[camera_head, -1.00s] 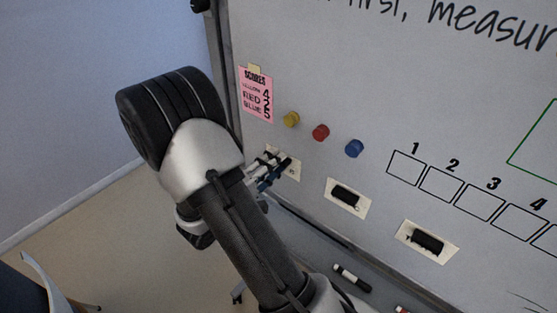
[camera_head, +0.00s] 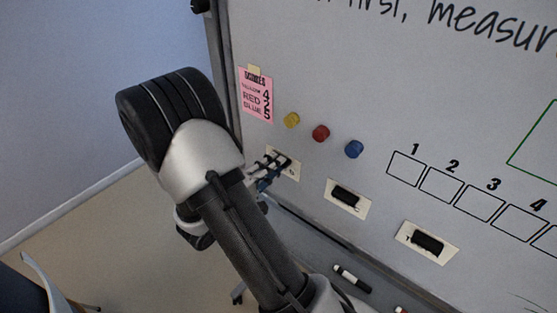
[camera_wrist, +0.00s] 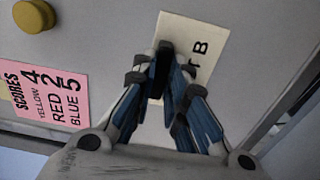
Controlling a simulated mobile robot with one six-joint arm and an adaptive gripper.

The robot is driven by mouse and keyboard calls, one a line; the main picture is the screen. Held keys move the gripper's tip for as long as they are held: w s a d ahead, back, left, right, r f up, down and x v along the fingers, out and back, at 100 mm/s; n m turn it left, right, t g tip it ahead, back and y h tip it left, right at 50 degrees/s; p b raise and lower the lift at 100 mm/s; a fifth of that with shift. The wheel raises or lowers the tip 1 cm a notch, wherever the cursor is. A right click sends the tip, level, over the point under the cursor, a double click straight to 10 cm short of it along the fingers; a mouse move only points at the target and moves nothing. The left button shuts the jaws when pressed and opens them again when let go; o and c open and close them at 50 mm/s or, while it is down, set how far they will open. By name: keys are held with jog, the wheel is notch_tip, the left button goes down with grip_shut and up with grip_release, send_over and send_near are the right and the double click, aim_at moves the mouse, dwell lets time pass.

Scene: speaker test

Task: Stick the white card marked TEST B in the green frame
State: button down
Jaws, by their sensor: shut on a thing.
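A white card (camera_wrist: 188,30) with a letter B showing is on the whiteboard in the wrist view; the rest of its lettering is hidden by my fingers. My gripper (camera_wrist: 163,72) is shut on a dark block on the front of this card. In the head view my gripper (camera_head: 270,163) covers the left part of the card (camera_head: 291,172), low on the board near its left edge. The card looks flat against or very close to the board; I cannot tell if it touches. The green frame (camera_head: 508,163) shows only partly, at the right edge of the head view.
Two more white cards with black blocks, a middle one (camera_head: 361,207) and a right one (camera_head: 408,236), sit to the right. Yellow (camera_head: 292,120), red (camera_head: 321,133) and blue (camera_head: 354,149) magnets are above. A pink score note (camera_head: 256,97) hangs left. A marker (camera_head: 352,279) lies below.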

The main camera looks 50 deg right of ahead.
jog(key=shift+b, duration=0.4)
jog(key=shift+a, duration=0.15)
jog(key=shift+a, duration=0.65)
jog(key=shift+a, duration=0.15)
jog(key=shift+s+a+b, duration=0.15)
jog(key=shift+a+b, duration=0.35)
jog(key=shift+a, duration=0.7)
jog(key=shift+s+a+b, duration=0.1)
jog(key=shift+a+b, duration=0.35)
jog(key=shift+a, duration=0.7)
jog(key=shift+a, duration=0.2)
